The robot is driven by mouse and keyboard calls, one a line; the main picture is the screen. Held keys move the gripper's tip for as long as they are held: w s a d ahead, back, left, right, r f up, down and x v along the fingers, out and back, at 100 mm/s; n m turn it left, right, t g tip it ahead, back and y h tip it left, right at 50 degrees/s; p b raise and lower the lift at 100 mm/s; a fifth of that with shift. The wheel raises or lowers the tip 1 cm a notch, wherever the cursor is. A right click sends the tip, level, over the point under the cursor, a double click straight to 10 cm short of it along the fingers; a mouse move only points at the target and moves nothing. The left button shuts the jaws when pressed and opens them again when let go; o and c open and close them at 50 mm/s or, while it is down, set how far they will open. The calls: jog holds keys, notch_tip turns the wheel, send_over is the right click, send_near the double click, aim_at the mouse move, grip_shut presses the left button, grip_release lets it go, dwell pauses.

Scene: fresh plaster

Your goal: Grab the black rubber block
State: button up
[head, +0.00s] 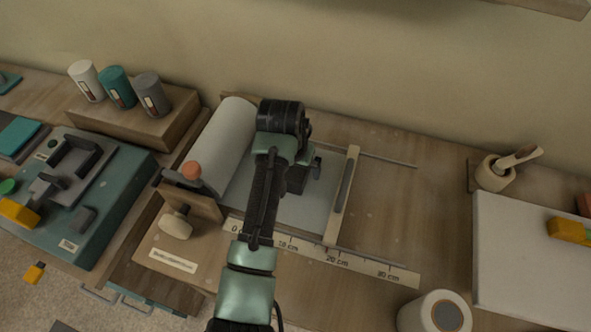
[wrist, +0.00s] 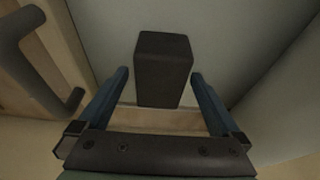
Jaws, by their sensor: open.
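The black rubber block (wrist: 163,68) shows in the wrist view as a dark upright block on the pale paper sheet. My gripper (wrist: 159,76) is open, with one blue finger on either side of the block's lower part in the picture. Narrow gaps seem to show beside the block, and nothing is clamped. In the head view my gripper (head: 298,182) is over the sheet between the white roll and the wooden crossbar. My arm and gripper cover much of that spot, so I cannot tell the block apart there.
The white paper roll (head: 221,145) is left of my gripper and the wooden crossbar (head: 342,196) right of it. A dark grey handle (wrist: 38,62) is close on the left in the wrist view. A ruler strip (head: 330,257) lies in front. Bare bench (head: 425,205) is clear farther right.

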jog(key=shift+r, duration=0.1)
grip_shut()
dwell(0.3)
